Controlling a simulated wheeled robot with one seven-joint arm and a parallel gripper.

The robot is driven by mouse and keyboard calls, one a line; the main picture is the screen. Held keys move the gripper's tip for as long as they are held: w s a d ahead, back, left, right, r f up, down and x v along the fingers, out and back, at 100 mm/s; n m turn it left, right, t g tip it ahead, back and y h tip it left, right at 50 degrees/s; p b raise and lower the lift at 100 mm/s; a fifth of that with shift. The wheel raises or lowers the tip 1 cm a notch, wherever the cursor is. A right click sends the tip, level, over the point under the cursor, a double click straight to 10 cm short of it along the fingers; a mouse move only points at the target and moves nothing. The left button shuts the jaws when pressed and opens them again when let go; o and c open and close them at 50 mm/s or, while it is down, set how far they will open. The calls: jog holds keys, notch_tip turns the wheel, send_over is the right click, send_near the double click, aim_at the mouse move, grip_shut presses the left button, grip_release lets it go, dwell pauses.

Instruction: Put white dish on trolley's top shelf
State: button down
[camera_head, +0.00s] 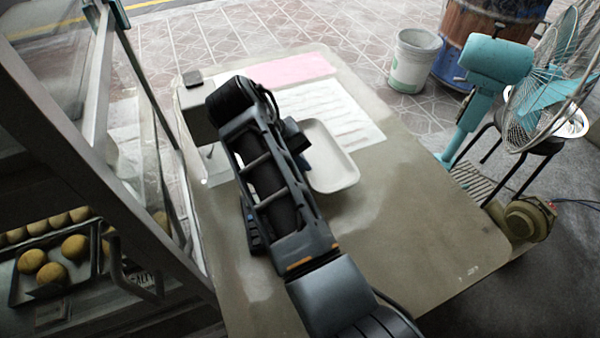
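The white dish (337,172), shallow with rounded corners, lies on a grey-green tabletop (420,240). Its left part is hidden behind my arm. My arm reaches up from the bottom and bends over at a black joint near the small grey box. The dark end part that seems to be my gripper (295,138) is at the dish's upper left edge. Its fingers are hidden, so I cannot tell whether it touches the dish or is open. No trolley is clearly identifiable; whether the tabletop belongs to one I cannot tell.
A glass-sided case (150,130) with trays of yellow buns (75,247) stands along the left. A pink sheet (290,70) and a white printed sheet (335,110) lie at the table's far end. A teal fan (495,62) and white bucket (412,62) stand beyond. The table's right side is clear.

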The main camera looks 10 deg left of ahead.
aim_at(308, 181)
jog(key=shift+f, duration=1.8)
jog(key=shift+f, duration=0.1)
jog(key=c, duration=1.8)
grip_release()
jog(key=shift+f, duration=0.1)
jog(key=shift+o, duration=0.8)
